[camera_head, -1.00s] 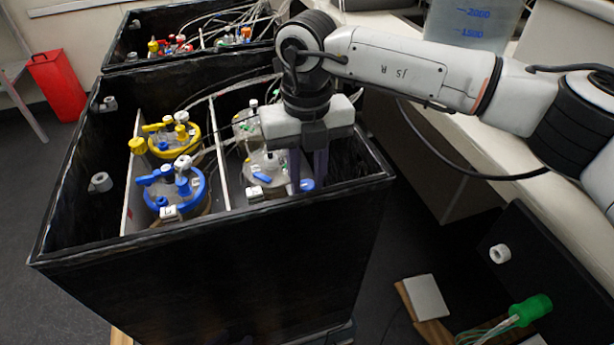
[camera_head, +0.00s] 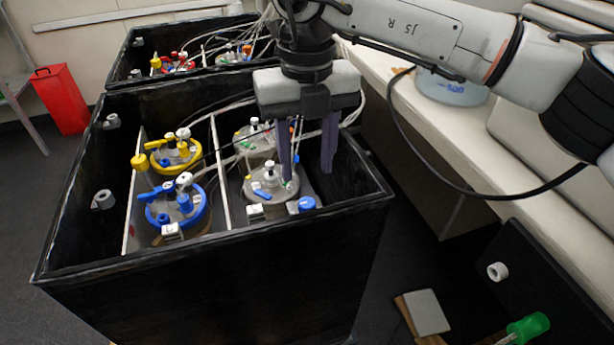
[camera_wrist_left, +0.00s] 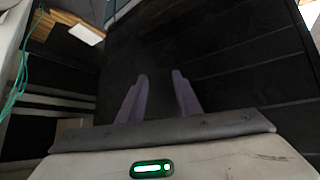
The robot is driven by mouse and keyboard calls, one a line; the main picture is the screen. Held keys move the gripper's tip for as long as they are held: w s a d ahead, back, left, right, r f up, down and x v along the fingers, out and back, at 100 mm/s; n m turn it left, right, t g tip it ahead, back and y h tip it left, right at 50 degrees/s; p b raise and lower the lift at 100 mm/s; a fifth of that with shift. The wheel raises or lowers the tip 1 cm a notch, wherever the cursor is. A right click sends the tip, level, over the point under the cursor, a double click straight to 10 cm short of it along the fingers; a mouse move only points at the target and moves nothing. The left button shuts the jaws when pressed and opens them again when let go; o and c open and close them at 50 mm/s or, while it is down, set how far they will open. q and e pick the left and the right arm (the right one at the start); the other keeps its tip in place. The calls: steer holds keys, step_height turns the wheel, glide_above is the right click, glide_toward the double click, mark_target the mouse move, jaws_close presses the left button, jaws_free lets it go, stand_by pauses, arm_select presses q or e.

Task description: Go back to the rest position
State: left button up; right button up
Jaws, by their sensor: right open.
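My right gripper (camera_head: 306,160) hangs over the right side of the near black box (camera_head: 225,280) in the head view. Its two purple fingers point down, spread apart, with nothing between them. The left finger overlaps a grey-lidded vessel (camera_head: 262,196) in the picture; I cannot tell whether they touch. My left gripper (camera_wrist_left: 159,80) shows only in the left wrist view, its two purple fingers apart and empty in front of a dark panelled surface.
The near box holds a yellow-ringed vessel (camera_head: 174,152), a blue-ringed vessel (camera_head: 178,207) and another grey-lidded vessel (camera_head: 254,140). A second black box (camera_head: 124,68) stands behind. A pale bench (camera_head: 440,135) runs along the right. A red container (camera_head: 62,98) stands at the left.

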steer(key=shift+r, duration=0.9)
steer(key=shift+r, duration=0.1)
